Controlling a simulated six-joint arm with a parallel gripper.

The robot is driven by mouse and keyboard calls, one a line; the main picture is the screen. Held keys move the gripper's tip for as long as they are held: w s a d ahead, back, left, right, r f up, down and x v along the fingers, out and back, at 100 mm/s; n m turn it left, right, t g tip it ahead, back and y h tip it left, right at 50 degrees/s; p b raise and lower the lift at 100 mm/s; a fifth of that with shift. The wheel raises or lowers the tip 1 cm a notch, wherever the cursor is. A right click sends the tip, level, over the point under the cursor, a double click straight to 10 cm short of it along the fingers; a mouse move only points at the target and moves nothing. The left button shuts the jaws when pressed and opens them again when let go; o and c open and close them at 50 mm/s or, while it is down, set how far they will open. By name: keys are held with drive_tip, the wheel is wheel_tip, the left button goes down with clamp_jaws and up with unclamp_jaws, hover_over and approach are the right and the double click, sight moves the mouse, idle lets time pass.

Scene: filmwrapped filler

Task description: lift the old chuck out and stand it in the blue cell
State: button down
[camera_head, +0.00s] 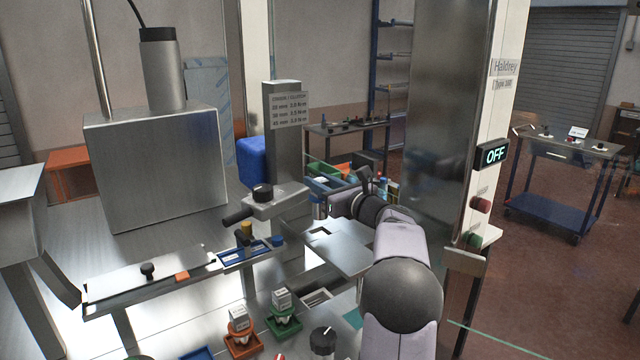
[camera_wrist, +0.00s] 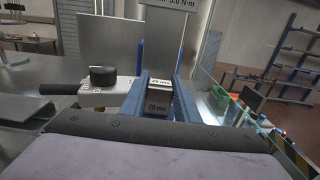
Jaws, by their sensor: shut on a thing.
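My gripper (camera_wrist: 160,88) shows in the wrist view as two blue fingers, shut on a small grey block with "28 mm" labels, which I take as the old chuck (camera_wrist: 157,104). In the head view my gripper (camera_head: 334,205) is beside the grey post, right of the black knob; the chuck cannot be made out there. Whether the chuck is clear of its seat is hidden. A blue cell (camera_head: 197,354) shows only partly at the bottom edge of the head view. An orange cell (camera_head: 243,346) and a green cell (camera_head: 283,325) each hold a labelled chuck.
The grey post (camera_head: 283,140) bears a torque sign, with a black knob (camera_head: 262,193) and a lever (camera_head: 238,216) at its base. A rail (camera_head: 150,275) with a small blue tray stands left. A cabinet column with an OFF display (camera_head: 495,154) stands right of my arm.

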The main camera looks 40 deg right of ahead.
drive_tip(key=shift+r+p, duration=0.8)
drive_tip(key=shift+r, duration=0.7)
drive_tip(key=a+f+n+y+b, duration=0.1)
drive_tip(key=a+f+y, duration=0.1)
drive_tip(key=a+f, duration=0.35)
drive_tip(key=s+a+f+n+y+b, duration=0.1)
drive_tip(key=a+f+b, duration=0.1)
drive_tip(key=a, duration=0.7)
drive_tip(key=a+f+n+y+b, duration=0.1)
drive_tip(key=a+f+y, duration=0.15)
drive_tip(key=a, duration=0.55)
drive_tip(key=s+a+f+n+g+y+b, duration=0.1)
drive_tip(key=s+a+f+n+g+y, duration=0.2)
drive_tip(key=a, duration=0.5)
drive_tip(key=s+a+f+n+g+y+b, duration=0.2)
drive_tip(key=s+a+n+y, duration=0.15)
drive_tip(key=a, duration=0.55)
wheel_tip(320, 180, down, 10)
drive_tip(key=p, duration=0.2)
drive_tip(key=shift+s+d+r+y, duration=0.25)
drive_tip(key=shift+s+y, duration=0.05)
drive_tip(key=shift+y, duration=0.1)
drive_tip(key=shift+f+m, duration=0.1)
drive_tip(key=shift+m, duration=0.15)
